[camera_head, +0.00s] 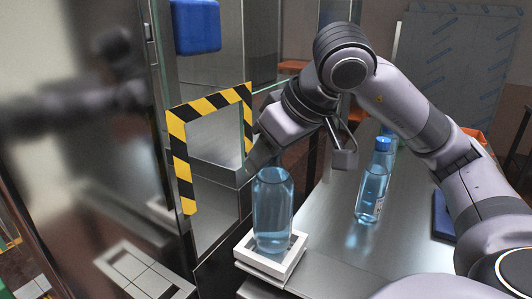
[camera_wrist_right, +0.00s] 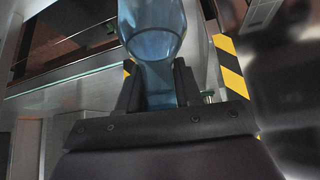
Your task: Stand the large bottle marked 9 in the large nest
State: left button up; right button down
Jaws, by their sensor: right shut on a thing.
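A large clear blue bottle (camera_head: 272,212) is upright over the white square nest (camera_head: 291,266) at the table's near left corner. Its base lies inside the nest's rim; I cannot tell whether it rests on the bottom. No number shows on it. My right gripper (camera_head: 262,165) is shut on the bottle's upper end, reaching in from above. In the right wrist view the bottle (camera_wrist_right: 152,30) runs away between the two dark fingers (camera_wrist_right: 158,88). My left gripper is not in view.
A second blue bottle with a blue cap (camera_head: 373,185) stands on the steel table (camera_head: 335,240) to the right. A blue block (camera_head: 442,217) is at the right. A yellow-black striped opening (camera_head: 178,150) in the glass wall is close behind the nest.

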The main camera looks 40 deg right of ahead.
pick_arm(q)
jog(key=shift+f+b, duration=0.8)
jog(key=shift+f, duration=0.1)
pick_arm(e)
jog(key=shift+f, duration=0.95)
jog(key=c, duration=0.7)
grip_release()
jog(key=shift+s+r, duration=0.35)
jog(key=shift+r, duration=0.3)
jog(key=p+v, duration=0.1)
jog(key=v, duration=0.4)
jog(key=shift+s+d+r, duration=0.1)
jog(key=shift+s+r, duration=0.15)
jog(key=shift+r, duration=0.05)
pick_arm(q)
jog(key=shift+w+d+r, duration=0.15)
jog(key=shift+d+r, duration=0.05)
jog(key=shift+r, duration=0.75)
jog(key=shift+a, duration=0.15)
